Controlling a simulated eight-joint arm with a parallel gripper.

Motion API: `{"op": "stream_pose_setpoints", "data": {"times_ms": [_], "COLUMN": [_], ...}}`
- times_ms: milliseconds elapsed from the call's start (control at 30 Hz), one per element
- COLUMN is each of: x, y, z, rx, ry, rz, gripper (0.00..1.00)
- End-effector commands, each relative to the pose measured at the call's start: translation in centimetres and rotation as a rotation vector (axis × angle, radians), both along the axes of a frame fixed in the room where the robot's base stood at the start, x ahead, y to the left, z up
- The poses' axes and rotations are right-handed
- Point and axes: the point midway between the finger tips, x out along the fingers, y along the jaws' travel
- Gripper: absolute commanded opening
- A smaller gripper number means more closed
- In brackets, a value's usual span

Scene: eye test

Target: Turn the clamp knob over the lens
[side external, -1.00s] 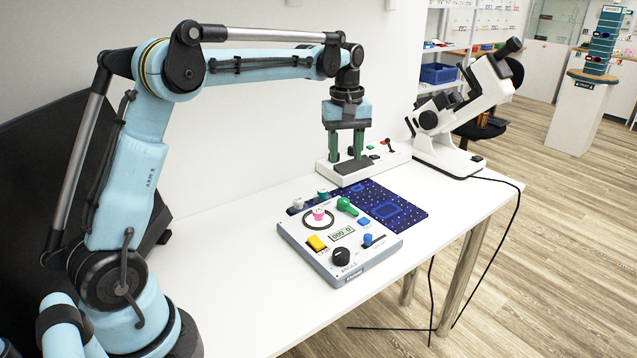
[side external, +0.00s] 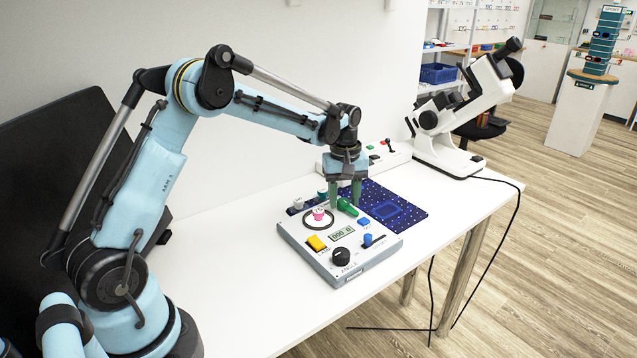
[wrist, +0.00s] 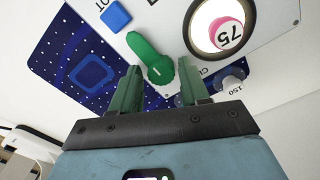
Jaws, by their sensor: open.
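The green clamp knob (side external: 347,207) has a long handle and stands on the grey-white device (side external: 300,246). It also shows in the wrist view (wrist: 145,50), with its rounded end between my fingers as seen there. A pink round piece marked 75 (side external: 319,214) sits in a dark ring beside the knob; it shows upside down in the wrist view (wrist: 226,36). I cannot tell a separate lens from it. My gripper (side external: 345,203) is open, pointing down just behind the knob; in the wrist view (wrist: 161,68) its green fingers stand apart. I cannot tell whether they touch the knob.
The device also bears a yellow button (side external: 317,243), a black dial (side external: 341,257), a blue button (side external: 364,222) and a blue slider (side external: 368,239). Small white and teal pieces stand behind it on a dotted blue mat (side external: 412,211). A white microscope-like instrument (side external: 445,125) stands at the back right.

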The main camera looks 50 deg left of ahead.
Motion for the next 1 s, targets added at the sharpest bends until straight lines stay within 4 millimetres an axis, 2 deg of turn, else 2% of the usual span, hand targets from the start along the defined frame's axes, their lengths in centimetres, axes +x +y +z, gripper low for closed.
{"op": "stream_pose_setpoints", "data": {"times_ms": [300,567,1000], "x": [0.0,-0.01,-0.01], "y": [-0.01,0.0,-0.02], "z": [-0.23,-0.2,-0.18], "rx": [0.0,0.0,0.0], "ry": [0.0,0.0,0.001], "rz": [0.0,0.0,-0.058], "gripper": [0.44,0.04,0.03]}}
